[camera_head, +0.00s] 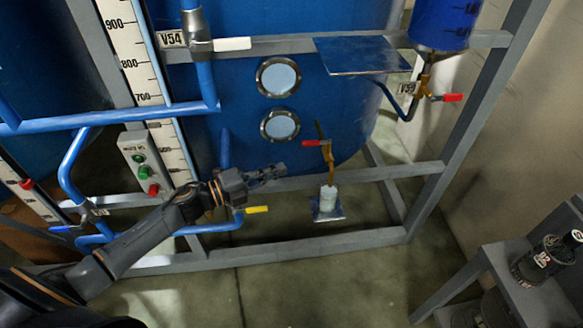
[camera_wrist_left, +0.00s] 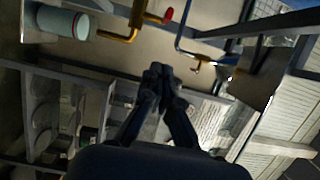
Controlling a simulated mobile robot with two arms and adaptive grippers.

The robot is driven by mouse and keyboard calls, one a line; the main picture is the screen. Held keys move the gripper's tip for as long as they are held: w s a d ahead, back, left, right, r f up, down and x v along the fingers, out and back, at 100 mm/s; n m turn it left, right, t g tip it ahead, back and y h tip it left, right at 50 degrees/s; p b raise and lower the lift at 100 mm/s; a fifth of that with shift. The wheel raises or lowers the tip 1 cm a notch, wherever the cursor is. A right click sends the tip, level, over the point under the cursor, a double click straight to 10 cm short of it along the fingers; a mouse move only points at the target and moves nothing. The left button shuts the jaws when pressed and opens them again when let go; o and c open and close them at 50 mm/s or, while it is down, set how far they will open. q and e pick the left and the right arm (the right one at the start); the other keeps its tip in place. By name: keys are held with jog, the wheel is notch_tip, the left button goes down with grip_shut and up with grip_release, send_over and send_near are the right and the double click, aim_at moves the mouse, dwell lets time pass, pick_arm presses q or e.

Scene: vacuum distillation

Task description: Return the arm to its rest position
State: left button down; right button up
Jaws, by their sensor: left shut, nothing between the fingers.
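My left arm comes in from the lower left in the head view. My left gripper (camera_head: 268,174) is in front of the blue tank's lower part, and it is shut and empty. In the left wrist view its fingers (camera_wrist_left: 160,72) meet at the tips with nothing between them. In the head view a red-handled valve (camera_head: 318,143) on a brass pipe is to the right of the fingertips, apart from them. A whitish container (camera_head: 328,199) stands below that pipe on a small plate. My right gripper does not show.
The blue tank (camera_head: 345,110) stands behind a grey frame (camera_head: 385,174). Blue pipes, a yellow-handled valve (camera_head: 257,209) and a button box (camera_head: 142,160) are near my left arm. A grey stand (camera_head: 530,290) with dark equipment is at lower right. Floor is clear in the middle front.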

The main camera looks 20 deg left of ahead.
pick_arm(q)
jog(key=s+a+f+n+g+y, duration=0.1)
jog(key=s+f+n+y, duration=0.3)
jog(key=s+n+y, duration=0.45)
jog(key=s+a+f+n+g+y, duration=0.1)
jog(key=s+f+n+y, duration=0.3)
jog(key=n, duration=0.8)
jog(key=s+d+f+n+g, duration=0.15)
jog(key=s+g, duration=0.25)
jog(key=s, duration=0.4)
jog(key=s+d+f+n+g, duration=0.1)
jog(key=s+d+n+g, duration=0.25)
jog(key=s, duration=0.45)
notch_tip(320, 180, down, 24)
jog(key=m+g, duration=0.1)
jog(key=g, duration=0.1)
jog(key=s+a+f, duration=0.2)
jog(key=s+f, duration=0.6)
jog(key=s, duration=0.1)
jog(key=s+a+f+p, duration=0.1)
jog(key=s+f, duration=0.7)
jog(key=s, duration=0.1)
jog(key=shift+a+f+g, duration=0.35)
jog(key=shift+f, duration=0.05)
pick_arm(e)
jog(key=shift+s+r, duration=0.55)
